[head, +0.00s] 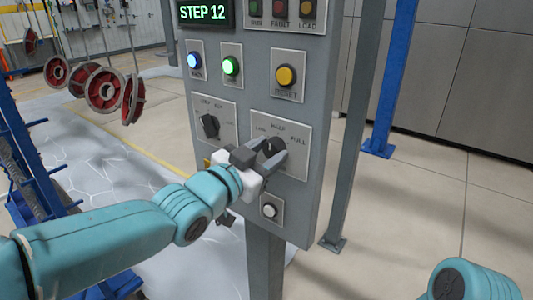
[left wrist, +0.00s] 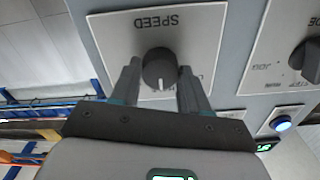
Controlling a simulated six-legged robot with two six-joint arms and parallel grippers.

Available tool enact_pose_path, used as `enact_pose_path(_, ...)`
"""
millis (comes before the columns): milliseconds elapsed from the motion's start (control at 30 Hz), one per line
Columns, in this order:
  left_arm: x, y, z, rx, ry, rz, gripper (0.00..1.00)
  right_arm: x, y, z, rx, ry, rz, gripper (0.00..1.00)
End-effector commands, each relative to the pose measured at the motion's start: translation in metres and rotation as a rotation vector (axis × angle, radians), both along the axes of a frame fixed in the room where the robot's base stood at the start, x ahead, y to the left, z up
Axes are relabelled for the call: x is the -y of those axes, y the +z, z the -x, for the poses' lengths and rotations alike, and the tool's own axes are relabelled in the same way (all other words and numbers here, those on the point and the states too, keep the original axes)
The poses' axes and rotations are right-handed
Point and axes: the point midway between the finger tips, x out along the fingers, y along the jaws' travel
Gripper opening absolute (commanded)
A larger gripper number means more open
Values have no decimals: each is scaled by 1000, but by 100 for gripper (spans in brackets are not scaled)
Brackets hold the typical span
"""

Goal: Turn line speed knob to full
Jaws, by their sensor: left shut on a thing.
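The line speed knob (head: 273,146) is a round dark knob on a grey plate, lower right on the control panel. The plate reads HALF at the top and FULL at the right. My left gripper (head: 268,152) is shut on the knob, one finger on each side. In the left wrist view, the knob (left wrist: 160,68) sits between the fingers (left wrist: 159,84), with the SPEED label upside down above it. Its pale pointer line faces the picture's bottom, which is the panel's top, toward HALF. My right gripper is out of view; only part of that arm shows at bottom right.
The panel (head: 255,70) also carries a mode selector (head: 209,125), a lit blue button (head: 194,60), a lit green button (head: 230,66), a yellow reset button (head: 286,76) and a white button (head: 269,210). Red wheels hang at left. A grey post (head: 350,130) stands right.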

Motion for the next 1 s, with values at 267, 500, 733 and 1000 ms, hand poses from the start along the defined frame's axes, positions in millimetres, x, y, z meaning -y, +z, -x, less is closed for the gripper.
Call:
enact_pose_path(267, 0, -3, 0, 75, -1, -97, 15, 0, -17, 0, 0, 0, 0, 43)
enact_pose_path(500, 0, -3, 0, 197, 1, -264, 15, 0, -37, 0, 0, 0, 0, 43)
enact_pose_path(733, 1, -2, 1, 326, 0, -442, 15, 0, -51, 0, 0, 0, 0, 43)
enact_pose_path(1000, 1, -2, 1, 462, -1, -632, 15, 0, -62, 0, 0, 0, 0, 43)
